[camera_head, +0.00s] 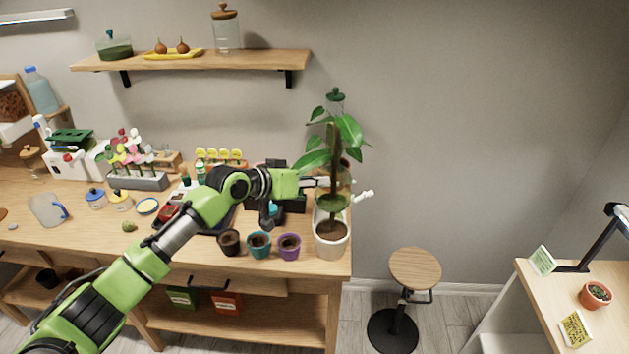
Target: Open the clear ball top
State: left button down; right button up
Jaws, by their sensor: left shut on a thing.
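A leafy green plant (350,130) with a brown upright pole or stem (333,155) stands in a white pot (331,243) at the table's right end. A roundish piece with dark green filling (333,203) surrounds the stem above the pot; it looks like the clear ball, and its clear edges are hard to make out. My left gripper (316,183) reaches in from the left at the ball's upper part, beside the stem. It is shut on what looks like the clear ball top. The exact grip is too small to see. My right gripper is out of view.
Brown, teal and purple small pots (289,246) stand along the front edge, below my left arm. A small white piece (365,194) sticks out right of the stem. A stool (415,268) stands right of the table (170,254). A shelf (200,61) hangs above.

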pick_arm(q)
jog(key=shift+w+r, duration=0.15)
jog(key=shift+r, duration=0.05)
dwell(0.3)
jog(key=c, duration=1.8)
grip_release()
jog(key=shift+c, duration=0.2)
jog(key=v, duration=1.2)
jog(key=shift+w+r, duration=0.1)
